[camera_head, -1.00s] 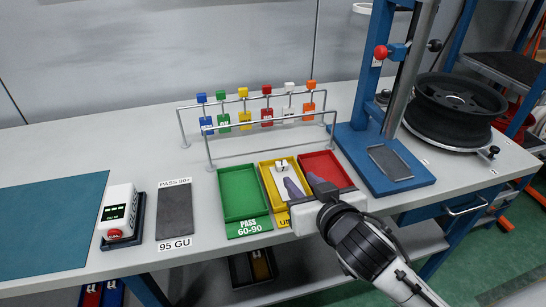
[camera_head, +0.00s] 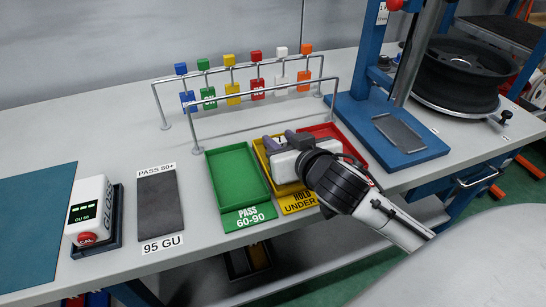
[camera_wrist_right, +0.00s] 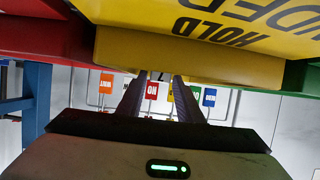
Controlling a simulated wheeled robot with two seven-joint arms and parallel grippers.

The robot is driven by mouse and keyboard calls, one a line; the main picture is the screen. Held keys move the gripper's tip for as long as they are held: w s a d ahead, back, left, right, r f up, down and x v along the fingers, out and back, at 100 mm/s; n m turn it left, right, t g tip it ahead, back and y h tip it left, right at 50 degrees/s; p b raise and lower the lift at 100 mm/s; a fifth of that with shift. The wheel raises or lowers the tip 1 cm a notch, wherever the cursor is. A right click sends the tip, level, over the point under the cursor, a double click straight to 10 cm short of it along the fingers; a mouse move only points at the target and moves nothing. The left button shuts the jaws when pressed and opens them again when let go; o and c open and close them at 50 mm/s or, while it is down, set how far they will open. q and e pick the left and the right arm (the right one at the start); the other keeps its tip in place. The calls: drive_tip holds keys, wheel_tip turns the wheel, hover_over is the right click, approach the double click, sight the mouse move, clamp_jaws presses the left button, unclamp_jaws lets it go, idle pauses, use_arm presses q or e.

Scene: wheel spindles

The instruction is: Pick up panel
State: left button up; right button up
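My right gripper (camera_head: 284,140) is over the yellow tray (camera_head: 262,157) labelled HOLD UNDER, with its arm coming in from the lower right. In the right wrist view its two dark fingers (camera_wrist_right: 158,80) stand apart, with a hanging red tag showing in the background between them. My left gripper is not in view.
A green tray (camera_head: 238,178) is to the left and a red tray (camera_head: 349,147) to the right. A wire rack (camera_head: 262,109) with colored tags stands behind. A dark plate (camera_head: 160,208), a gloss meter (camera_head: 90,208) and a blue press base (camera_head: 365,126) are on the bench.

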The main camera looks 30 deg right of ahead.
drive_tip(key=shift+w, duration=0.1)
drive_tip(key=shift+r, duration=0.1)
drive_tip(key=shift+s, duration=0.2)
clamp_jaws()
